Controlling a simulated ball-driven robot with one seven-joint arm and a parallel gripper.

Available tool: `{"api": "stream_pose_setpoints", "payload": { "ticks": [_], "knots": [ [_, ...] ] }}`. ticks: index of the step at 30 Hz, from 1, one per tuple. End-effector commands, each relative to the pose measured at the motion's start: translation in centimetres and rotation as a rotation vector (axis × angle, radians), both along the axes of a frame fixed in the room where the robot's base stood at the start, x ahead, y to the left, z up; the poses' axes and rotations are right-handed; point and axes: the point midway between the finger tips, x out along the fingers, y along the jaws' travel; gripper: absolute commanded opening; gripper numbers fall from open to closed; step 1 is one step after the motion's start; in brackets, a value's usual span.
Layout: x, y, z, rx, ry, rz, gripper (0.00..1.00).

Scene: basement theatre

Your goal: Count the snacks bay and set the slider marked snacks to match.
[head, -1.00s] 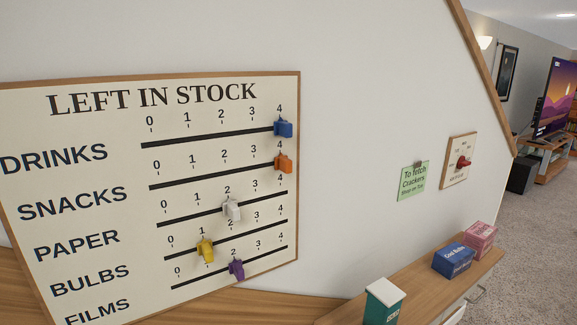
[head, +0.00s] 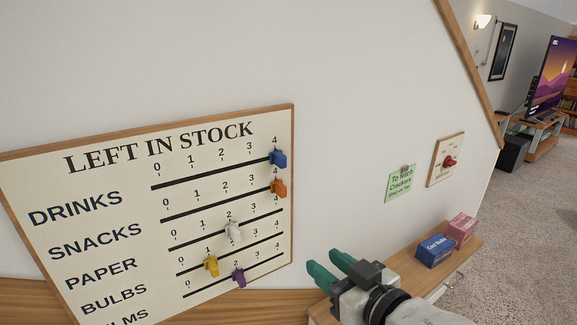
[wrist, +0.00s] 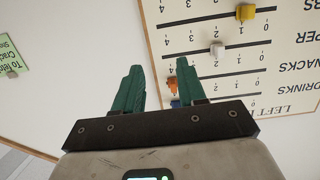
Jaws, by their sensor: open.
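The LEFT IN STOCK board (head: 120,180) hangs tilted in the picture on the left in the head view. The snacks slider is the orange knob (head: 279,188), at 4 on the second track; it also shows in the wrist view (wrist: 172,86), partly hidden by a finger. My gripper (head: 326,262) is open and empty, right of the board's lower right corner in the head view. In the wrist view the board appears upside down behind my green fingers (wrist: 158,68), the orange knob between them. No bay marked snacks is identifiable.
The blue drinks knob (head: 278,158) is at 4, white (head: 234,231) at 2, yellow (head: 211,266) at 1, purple (head: 238,277) near 2. A green note (head: 401,183) and red-knobbed panel (head: 445,160) hang right. Blue (head: 434,250) and pink (head: 461,229) boxes stand on a wooden top.

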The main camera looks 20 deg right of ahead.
Motion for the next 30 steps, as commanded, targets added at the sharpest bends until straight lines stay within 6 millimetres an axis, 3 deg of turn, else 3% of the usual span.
{"api": "stream_pose_setpoints", "payload": {
  "ticks": [1, 3, 6, 26, 30],
  "knots": [
    [0.4, 0.4, 3.5, 0.010, -0.070, 0.007, 0.40],
    [0.7, 0.7, 6.1, 0.020, -0.141, 0.015, 0.40],
    [0.8, 0.9, 7.9, 0.030, -0.194, 0.020, 0.40],
    [3.5, 1.4, 7.5, 0.033, -0.207, 0.020, 0.40],
    [6.4, 1.9, 8.2, 0.032, -0.199, 0.022, 0.40]
  ]
}}
